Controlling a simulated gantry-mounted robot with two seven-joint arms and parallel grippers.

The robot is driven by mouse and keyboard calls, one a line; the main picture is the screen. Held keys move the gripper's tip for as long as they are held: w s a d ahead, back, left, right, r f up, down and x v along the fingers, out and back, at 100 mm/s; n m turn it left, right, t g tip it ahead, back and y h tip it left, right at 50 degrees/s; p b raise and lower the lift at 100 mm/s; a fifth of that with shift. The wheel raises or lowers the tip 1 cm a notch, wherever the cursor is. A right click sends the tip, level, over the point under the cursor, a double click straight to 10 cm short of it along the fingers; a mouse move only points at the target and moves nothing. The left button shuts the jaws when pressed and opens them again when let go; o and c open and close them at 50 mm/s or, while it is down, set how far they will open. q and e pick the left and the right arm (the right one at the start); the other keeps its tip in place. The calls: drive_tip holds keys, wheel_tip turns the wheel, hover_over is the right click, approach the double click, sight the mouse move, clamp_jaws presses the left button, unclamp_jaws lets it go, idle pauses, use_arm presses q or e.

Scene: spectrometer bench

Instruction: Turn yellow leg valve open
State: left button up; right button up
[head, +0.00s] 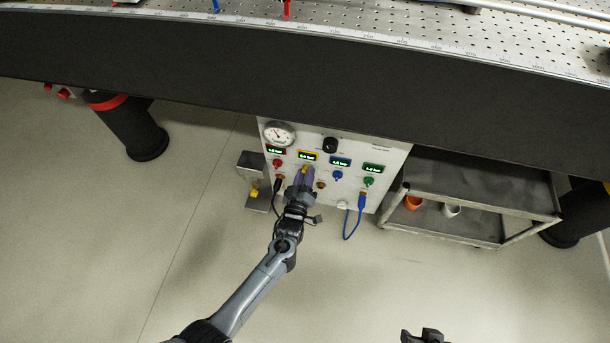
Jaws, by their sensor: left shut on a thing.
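The white control panel (390,148) stands below the bench edge. It carries a pressure gauge, a black knob and a row of colored displays with valves under them. The yellow valve (305,168) sits under the yellow-framed display (307,156) and is mostly hidden by my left gripper. My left gripper (304,176) comes up from below and is shut on the yellow valve. The valve's exact turn angle is hidden. Part of my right gripper (426,336) shows at the bottom edge, away from the panel; its fingers cannot be made out.
Red (277,163), blue (337,175) and green (368,181) valves flank the yellow one. A black cable (276,192) and a blue cable (360,208) hang from the panel. A grey cart (470,195) stands to the right. The bench edge (300,75) overhangs above; floor is clear in front.

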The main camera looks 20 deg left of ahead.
use_arm(q)
drive_tip(key=shift+m, duration=0.3)
drive_tip(key=m+p, duration=0.5)
drive_tip(key=m, duration=1.2)
drive_tip(key=shift+f, duration=0.15)
idle(0.4)
drive_tip(key=o, duration=1.1)
drive_tip(key=shift+w, duration=0.1)
drive_tip(key=shift+c, duration=0.2)
